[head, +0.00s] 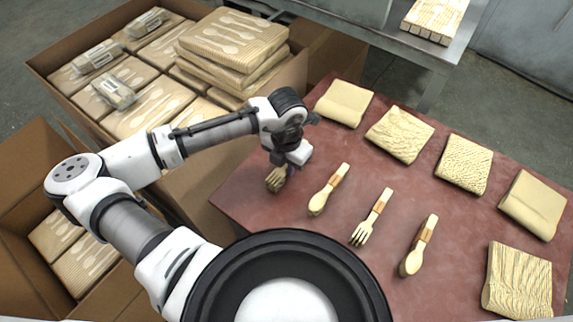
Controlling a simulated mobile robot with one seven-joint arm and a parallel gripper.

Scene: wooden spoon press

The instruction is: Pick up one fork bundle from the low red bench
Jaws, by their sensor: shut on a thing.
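The low red bench (240,205) fills the middle and right of the head view. My gripper (284,165) is over its left part, shut on a wooden fork bundle (275,180). The fork end sticks out below the jaws; the handle is hidden by the gripper. I cannot tell whether this bundle touches the bench. A second fork bundle (371,218), with a brown band, lies on the bench to the right. A spoon bundle (328,190) lies between the two forks, and another spoon bundle (418,246) lies further right.
Several pale wooden blocks or stacks, such as the nearest stack (516,282), line the bench's back and right side. A large open carton (160,75) of packed cutlery stands at upper left, a smaller carton (62,245) below it. A metal table (400,42) stands behind.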

